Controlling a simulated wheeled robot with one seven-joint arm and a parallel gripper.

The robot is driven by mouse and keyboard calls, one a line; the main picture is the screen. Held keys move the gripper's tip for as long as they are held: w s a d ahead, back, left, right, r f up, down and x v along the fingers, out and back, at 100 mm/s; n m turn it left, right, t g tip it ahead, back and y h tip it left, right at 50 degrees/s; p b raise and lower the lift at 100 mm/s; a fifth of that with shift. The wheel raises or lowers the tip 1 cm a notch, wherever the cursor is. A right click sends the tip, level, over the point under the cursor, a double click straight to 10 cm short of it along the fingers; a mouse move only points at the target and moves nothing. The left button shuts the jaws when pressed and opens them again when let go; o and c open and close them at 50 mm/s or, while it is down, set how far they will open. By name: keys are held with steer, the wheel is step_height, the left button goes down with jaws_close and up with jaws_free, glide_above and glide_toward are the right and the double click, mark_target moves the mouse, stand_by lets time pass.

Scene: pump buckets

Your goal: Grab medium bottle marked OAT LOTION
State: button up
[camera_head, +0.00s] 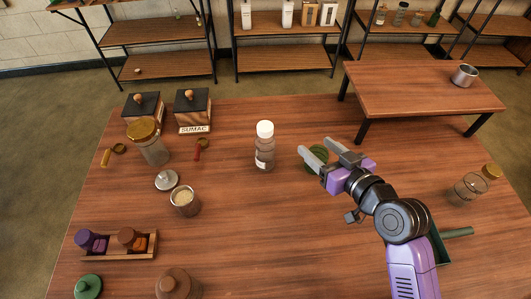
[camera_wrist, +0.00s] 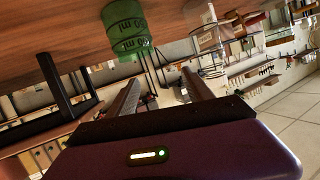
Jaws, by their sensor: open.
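No OAT LOTION lettering is readable in either view. A clear bottle with a white cap (camera_head: 264,150) stands upright near the middle of the table; its label is too small to read. Two white bottles, one on the left (camera_head: 246,14) and one further right (camera_head: 287,14), stand on the back shelf, also with unreadable labels. My gripper (camera_head: 315,146) is open and empty, to the right of the white-capped bottle and apart from it. Its fingers also show in the wrist view (camera_wrist: 162,88).
A green measuring cup (camera_head: 317,158) is partly hidden by my gripper; the wrist view shows its ml marks (camera_wrist: 126,32). Jars, SUMAC box (camera_head: 193,108) and wooden rack (camera_head: 119,246) fill the left. A corked jar (camera_head: 471,186) stands right. A smaller table (camera_head: 420,90) stands behind.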

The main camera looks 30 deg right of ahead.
mark_target(265, 131)
steer(key=w+a+n+g+y, duration=0.1)
steer(key=w+a+n+y, duration=0.2)
steer(key=w+a+r+n+g+y+b, duration=0.1)
steer(key=w+a+n+y, duration=0.2)
steer(key=w+a+r+n+g+y, duration=0.1)
steer(key=w+a+n+g+y, duration=0.1)
steer(key=w+a+n+y, duration=0.1)
steer(key=shift+w+a+r+n+b, duration=0.1)
steer(key=shift+a+r+n+b, duration=0.15)
steer(key=shift+a+n, duration=0.2)
jaws_close()
stand_by(0.3)
